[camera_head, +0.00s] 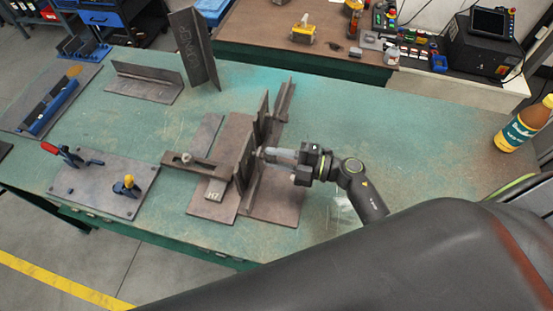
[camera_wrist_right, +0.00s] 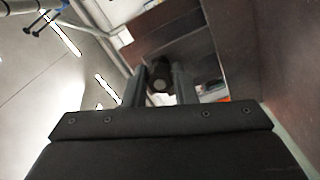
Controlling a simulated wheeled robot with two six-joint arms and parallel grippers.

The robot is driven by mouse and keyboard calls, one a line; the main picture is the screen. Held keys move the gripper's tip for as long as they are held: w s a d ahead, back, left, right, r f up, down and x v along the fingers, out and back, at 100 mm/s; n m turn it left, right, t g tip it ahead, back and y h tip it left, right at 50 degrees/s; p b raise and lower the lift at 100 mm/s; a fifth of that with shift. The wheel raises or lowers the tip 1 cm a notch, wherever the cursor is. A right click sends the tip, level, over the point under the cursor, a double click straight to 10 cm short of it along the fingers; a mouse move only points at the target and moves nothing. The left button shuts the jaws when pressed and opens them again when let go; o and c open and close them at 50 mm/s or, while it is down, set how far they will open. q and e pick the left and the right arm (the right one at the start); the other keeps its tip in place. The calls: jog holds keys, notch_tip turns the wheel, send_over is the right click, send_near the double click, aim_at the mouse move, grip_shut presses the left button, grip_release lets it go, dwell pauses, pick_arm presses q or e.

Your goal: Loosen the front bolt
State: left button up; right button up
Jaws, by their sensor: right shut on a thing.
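A steel fixture of upright plates (camera_head: 272,122) on flat base plates stands in the middle of the green table. The front bolt (camera_head: 259,152) sticks out of the near upright plate, mostly hidden by the gripper. My right gripper (camera_head: 268,154) reaches it from the right, level, with its fingers shut on the bolt. In the right wrist view the bolt's round dark end (camera_wrist_right: 160,84) shows between the two fingertips (camera_wrist_right: 159,92). Another bolt head (camera_head: 186,157) sits on the slotted bar at the fixture's left. My left gripper is not in view.
A plate with toggle clamps (camera_head: 105,185) lies left of the fixture. Angle pieces (camera_head: 146,82) and a tall plate (camera_head: 194,48) stand behind. A bottle (camera_head: 525,124) is at the right. The table right of the gripper is mostly clear.

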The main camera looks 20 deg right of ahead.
jog(key=n+b, duration=0.2)
jog(key=n, duration=0.2)
jog(key=shift+f+n, duration=0.1)
jog(key=shift+n, duration=0.2)
jog(key=shift+b, duration=0.3)
jog(key=o, duration=1)
